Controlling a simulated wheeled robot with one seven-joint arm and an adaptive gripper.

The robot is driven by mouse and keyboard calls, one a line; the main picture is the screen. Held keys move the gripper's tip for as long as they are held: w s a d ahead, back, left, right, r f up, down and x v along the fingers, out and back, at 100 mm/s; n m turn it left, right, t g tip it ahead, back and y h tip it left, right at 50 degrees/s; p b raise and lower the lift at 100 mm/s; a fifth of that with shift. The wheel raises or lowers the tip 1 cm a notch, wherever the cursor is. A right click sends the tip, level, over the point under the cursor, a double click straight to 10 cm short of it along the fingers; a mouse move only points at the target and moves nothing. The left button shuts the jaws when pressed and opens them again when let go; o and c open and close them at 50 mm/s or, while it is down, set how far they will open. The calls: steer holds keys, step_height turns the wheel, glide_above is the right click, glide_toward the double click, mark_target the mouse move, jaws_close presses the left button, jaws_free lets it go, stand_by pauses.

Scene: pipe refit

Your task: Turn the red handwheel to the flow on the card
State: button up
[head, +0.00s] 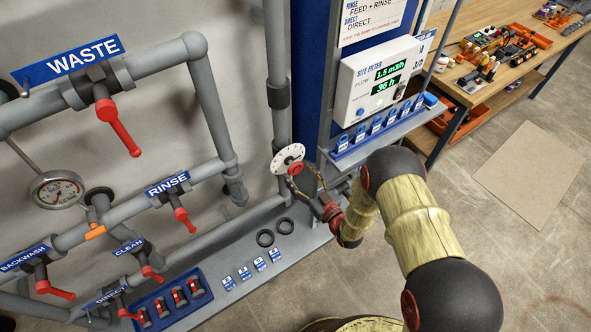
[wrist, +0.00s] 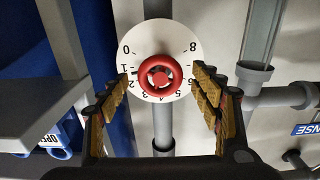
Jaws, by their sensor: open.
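The red handwheel (wrist: 160,77) sits in front of a round white dial (wrist: 184,34) with printed numbers from 0 to 8. In the head view the handwheel (head: 296,168) and dial (head: 285,155) are on the grey vertical pipe. My gripper (wrist: 162,84) is open, one finger on each side of the wheel in the wrist view, with gaps to it. In the head view my gripper (head: 303,178) is close in front of the wheel. A white card (head: 375,18) is cut off at the top; I cannot make out a flow number on it.
The site filter box (head: 378,82) shows a flow of 1.5 m3/h and 36 h. Blue tags (head: 376,127) line the shelf below it. Pipes with red-handled valves, such as RINSE (head: 182,215), fill the left.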

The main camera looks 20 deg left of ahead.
mark_target(297, 171)
steer(key=shift+x, duration=1.7)
steer(key=shift+c, duration=0.5)
steer(key=c, duration=1.1)
